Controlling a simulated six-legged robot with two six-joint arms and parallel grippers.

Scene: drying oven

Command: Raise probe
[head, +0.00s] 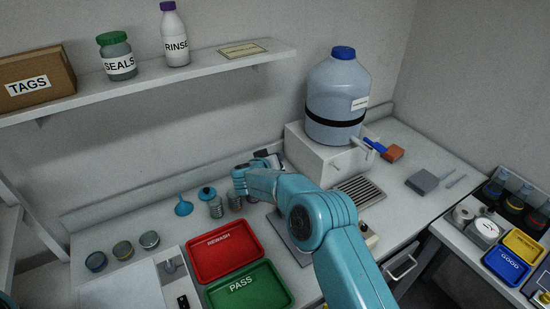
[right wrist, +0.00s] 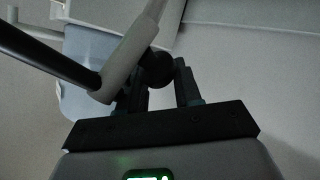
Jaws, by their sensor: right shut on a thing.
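My right arm reaches in from the lower right in the head view and hides much of what is behind it. My right gripper shows in the right wrist view (right wrist: 165,75), its fingers on either side of a dark round knob (right wrist: 155,68). The knob joins a pale grey bar (right wrist: 130,50), with a black rod (right wrist: 45,58) slanting in from the left. I cannot tell for certain that this is the probe. In the head view the gripper is mostly hidden behind my wrist. My left gripper is not in view.
A large water jug (head: 338,95) on a white box stands behind my right arm. A red REWASH tray (head: 224,270) and green PASS tray (head: 275,300) lie in front. Small metal containers (head: 216,208) stand close to my wrist. A shelf (head: 150,88) overhangs the back left.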

